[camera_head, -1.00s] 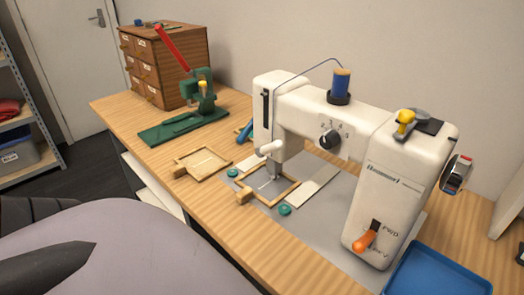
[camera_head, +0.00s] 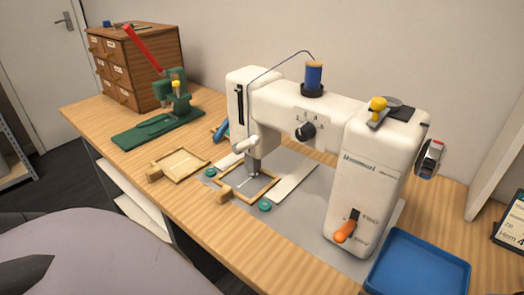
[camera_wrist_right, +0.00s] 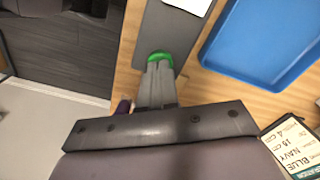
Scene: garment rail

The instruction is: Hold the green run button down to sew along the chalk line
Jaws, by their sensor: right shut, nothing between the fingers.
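The white sewing machine (camera_head: 375,170) stands on the table with its needle area (camera_head: 254,168) over a small wooden frame (camera_head: 277,183). A short pale line (camera_head: 245,182) shows inside the frame. In the right wrist view, a green button (camera_wrist_right: 160,56) sits at the end of the grey base plate (camera_wrist_right: 165,30). My right gripper (camera_wrist_right: 158,68) is shut and empty, its fingertips at the button's near edge. I cannot tell whether they press it. The button and right gripper are outside the head view. My left gripper is not in view.
A blue tray (camera_head: 420,262) lies right of the machine, close to my right gripper in the wrist view. A second wooden frame (camera_head: 204,160), a green press (camera_head: 178,100) and a drawer cabinet (camera_head: 135,65) stand left.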

